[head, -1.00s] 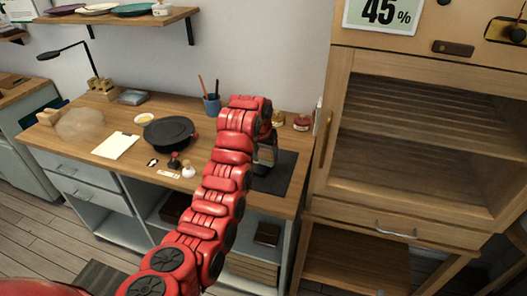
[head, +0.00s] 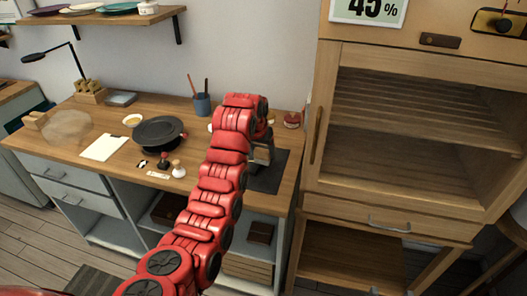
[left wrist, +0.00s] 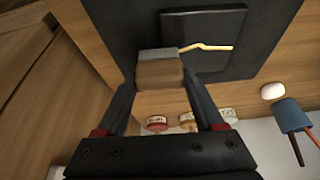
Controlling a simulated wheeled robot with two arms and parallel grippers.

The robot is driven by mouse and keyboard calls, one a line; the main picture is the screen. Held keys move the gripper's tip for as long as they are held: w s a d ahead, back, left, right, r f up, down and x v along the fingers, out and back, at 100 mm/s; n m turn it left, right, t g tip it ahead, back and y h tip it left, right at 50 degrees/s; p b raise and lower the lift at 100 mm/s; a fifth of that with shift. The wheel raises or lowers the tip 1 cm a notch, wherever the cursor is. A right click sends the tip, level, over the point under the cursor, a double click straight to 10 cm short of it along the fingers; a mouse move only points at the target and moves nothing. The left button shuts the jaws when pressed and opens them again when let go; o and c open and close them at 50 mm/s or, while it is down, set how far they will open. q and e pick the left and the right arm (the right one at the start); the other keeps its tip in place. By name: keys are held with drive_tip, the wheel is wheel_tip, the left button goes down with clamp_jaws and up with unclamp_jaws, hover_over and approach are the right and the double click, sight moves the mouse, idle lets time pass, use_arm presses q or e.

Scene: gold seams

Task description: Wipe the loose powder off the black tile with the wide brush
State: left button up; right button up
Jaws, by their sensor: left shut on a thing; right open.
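The black tile (left wrist: 228,32) lies on a larger black mat (left wrist: 120,20) in the left wrist view. A bent gold line (left wrist: 208,47) runs over part of it; loose powder cannot be made out. My left gripper (left wrist: 163,88) is shut on the wide brush (left wrist: 160,74), a wooden block with a grey edge (left wrist: 158,54). This edge is over or at the tile's near left corner; contact cannot be told. In the head view my left gripper (head: 261,152) is over the mat (head: 268,174), and my arm hides the tile. My right gripper is not in view.
A round black stand (head: 158,131), a white sheet (head: 104,147) and small bottles (head: 178,169) are left of my arm. A blue cup (left wrist: 290,115) and small jars (left wrist: 157,124) stand beyond the mat. A wooden cabinet (head: 318,130) stands close on the right.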

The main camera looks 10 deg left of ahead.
use_arm(q)
drive_tip(key=shift+w+a, duration=0.1)
drive_tip(key=shift+w, duration=0.05)
drive_tip(key=shift+f, duration=0.2)
drive_tip(key=shift+d+r, duration=0.2)
drive_tip(key=shift+r, duration=0.05)
drive_tip(key=shift+s+f+b, duration=0.2)
drive_tip(key=shift+f+b, duration=0.05)
drive_tip(key=shift+b, duration=0.25)
drive_tip(key=shift+a+r, duration=0.15)
drive_tip(key=shift+w+a, duration=0.25)
drive_tip(key=shift+a, duration=0.3)
drive_tip(key=shift+s+a, duration=0.3)
drive_tip(key=shift+a, duration=0.35)
drive_tip(key=shift+w+a+r, duration=0.15)
drive_tip(key=shift+w+a, duration=0.4)
drive_tip(key=shift+r, duration=0.8)
